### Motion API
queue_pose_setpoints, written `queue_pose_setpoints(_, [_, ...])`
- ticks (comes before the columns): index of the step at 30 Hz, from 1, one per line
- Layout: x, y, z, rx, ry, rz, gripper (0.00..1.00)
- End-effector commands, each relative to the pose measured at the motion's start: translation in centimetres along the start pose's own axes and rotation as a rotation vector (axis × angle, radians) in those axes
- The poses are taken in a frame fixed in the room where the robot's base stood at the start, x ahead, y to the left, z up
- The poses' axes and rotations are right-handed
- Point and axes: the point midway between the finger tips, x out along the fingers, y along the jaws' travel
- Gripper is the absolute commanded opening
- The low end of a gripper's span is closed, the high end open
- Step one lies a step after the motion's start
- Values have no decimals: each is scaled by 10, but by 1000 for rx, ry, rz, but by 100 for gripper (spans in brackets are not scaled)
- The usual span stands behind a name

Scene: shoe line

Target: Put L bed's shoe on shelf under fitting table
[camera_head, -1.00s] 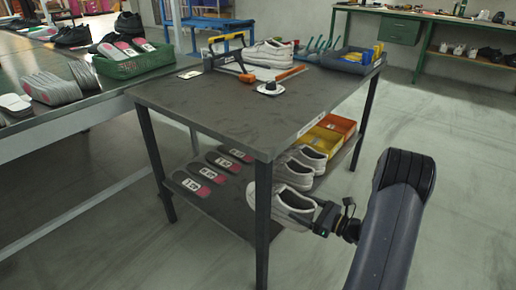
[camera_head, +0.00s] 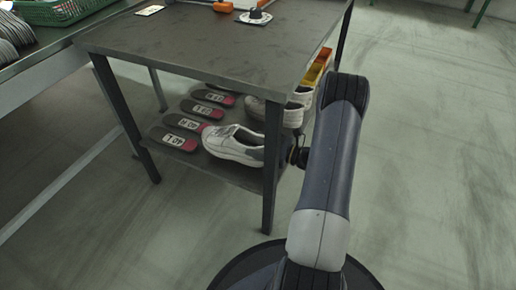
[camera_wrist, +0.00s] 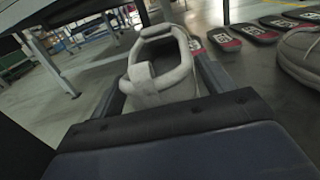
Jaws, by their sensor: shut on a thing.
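A white-grey shoe (camera_head: 233,146) is in my gripper (camera_wrist: 163,75), inside the space under the fitting table (camera_head: 180,48). The shoe's opening and heel (camera_wrist: 160,70) face me in the wrist view, between the two fingers. In the head view its toe points left, over the front of the lower shelf (camera_head: 232,172), close to the sole marked 40 L (camera_head: 172,138). Whether it touches the shelf is unclear. The near table leg and my arm hide most of the gripper in the head view.
Several dark soles with red ends lie in a row on the shelf, one marked 40 H (camera_head: 185,123). More pale shoes (camera_head: 294,108) stand behind the near leg (camera_head: 272,170). Yellow and orange bins (camera_head: 317,70) are farther back. A green basket (camera_head: 55,10) is at upper left.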

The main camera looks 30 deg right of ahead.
Motion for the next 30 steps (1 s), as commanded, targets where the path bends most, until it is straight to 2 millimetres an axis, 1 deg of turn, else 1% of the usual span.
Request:
queue_pose_setpoints(2, [0,0,-6,0,-2,0,44])
queue_pose_setpoints(7, [0,0,-31,1,-2,0,44])
queue_pose_setpoints(9, [0,0,-38,0,-2,0,44])
queue_pose_setpoints(19, [0,0,-39,-1,-2,0,44])
queue_pose_setpoints(20, [0,0,-40,0,0,0,78])
queue_pose_setpoints(27, [0,0,-40,0,0,0,97])
queue_pose_setpoints(28, [0,0,-40,0,0,0,99])
queue_pose_setpoints(30, [0,0,-40,0,0,0,99])
